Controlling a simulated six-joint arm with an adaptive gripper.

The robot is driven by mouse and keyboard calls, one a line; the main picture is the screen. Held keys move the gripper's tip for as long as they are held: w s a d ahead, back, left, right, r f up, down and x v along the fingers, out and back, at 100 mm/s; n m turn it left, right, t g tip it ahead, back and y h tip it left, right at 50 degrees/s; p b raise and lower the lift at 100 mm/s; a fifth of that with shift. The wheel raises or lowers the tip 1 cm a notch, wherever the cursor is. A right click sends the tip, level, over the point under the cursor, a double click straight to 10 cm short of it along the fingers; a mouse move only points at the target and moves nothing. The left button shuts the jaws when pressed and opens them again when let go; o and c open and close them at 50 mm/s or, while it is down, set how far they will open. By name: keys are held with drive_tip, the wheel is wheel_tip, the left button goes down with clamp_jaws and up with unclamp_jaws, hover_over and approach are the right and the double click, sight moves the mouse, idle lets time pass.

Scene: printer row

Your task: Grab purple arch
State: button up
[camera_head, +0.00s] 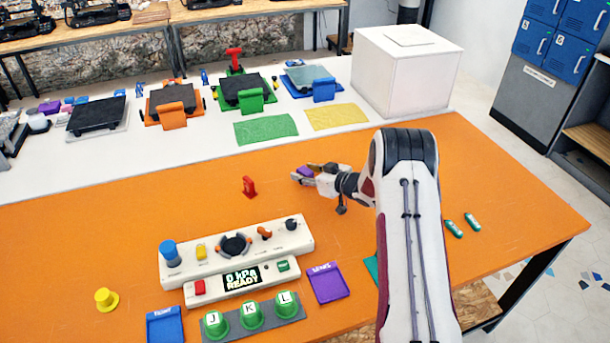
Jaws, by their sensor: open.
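A small purple piece, the purple arch (305,171), shows at the end of my arm near the back edge of the orange tabletop. My gripper (304,173) reaches in from the right and is open. Its fingertips lie on either side of the purple arch. The fingers hide part of the arch, so its full shape does not show. I cannot tell whether the fingers touch it.
A red piece (249,187) stands left of my gripper on the orange table (110,220). A white control panel (235,250), a purple tray (327,282) and green J, K, L buttons (251,314) are in front. A white box (406,75) stands behind.

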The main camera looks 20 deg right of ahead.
sight(305, 170)
idle(0.4)
clamp_jaws()
drive_tip(key=shift+r, duration=0.15)
drive_tip(key=shift+r, duration=4.9)
